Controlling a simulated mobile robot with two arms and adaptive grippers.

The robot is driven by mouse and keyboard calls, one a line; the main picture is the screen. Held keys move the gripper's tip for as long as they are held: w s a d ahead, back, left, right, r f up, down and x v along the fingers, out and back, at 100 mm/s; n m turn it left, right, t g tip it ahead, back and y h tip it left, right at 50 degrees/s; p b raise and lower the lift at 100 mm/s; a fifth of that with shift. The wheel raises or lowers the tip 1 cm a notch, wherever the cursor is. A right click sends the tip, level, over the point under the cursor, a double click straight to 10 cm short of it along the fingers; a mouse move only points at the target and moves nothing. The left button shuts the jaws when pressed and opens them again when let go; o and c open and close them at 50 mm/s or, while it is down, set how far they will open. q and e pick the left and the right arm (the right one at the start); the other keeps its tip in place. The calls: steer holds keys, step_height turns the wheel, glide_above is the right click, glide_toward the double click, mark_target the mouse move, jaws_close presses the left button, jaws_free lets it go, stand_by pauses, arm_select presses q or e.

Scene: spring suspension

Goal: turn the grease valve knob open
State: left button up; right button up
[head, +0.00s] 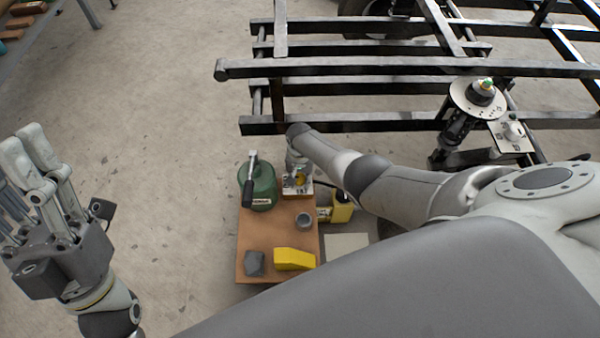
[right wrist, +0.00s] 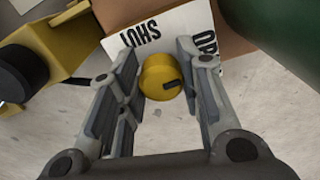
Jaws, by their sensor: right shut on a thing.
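The yellow grease valve knob (right wrist: 160,77) sits in front of a white label plate (right wrist: 180,32) marked SHUT, with a second word beginning OP partly cut off. A short dark mark on the knob lies toward its right side in the right wrist view. My right gripper (right wrist: 158,85) has its fingers on both sides of the knob and is shut on it. In the head view the knob (head: 299,180) shows small below my right gripper (head: 298,168). My left gripper (head: 28,190) is at the far left, fingers up, empty and apparently open.
The valve stands at the back of a brown board (head: 285,233) beside a green canister (head: 262,188). A black metal frame (head: 400,68) lies behind.

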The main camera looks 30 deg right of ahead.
mark_target(300, 178)
steer(key=shift+w+m, duration=0.1)
steer(key=shift+m, duration=0.2)
steer(key=o, duration=1)
steer(key=shift+o, duration=0.2)
steer(key=shift+r, duration=0.1)
step_height(300, 178, up, 12)
stand_by(0.4)
stand_by(0.4)
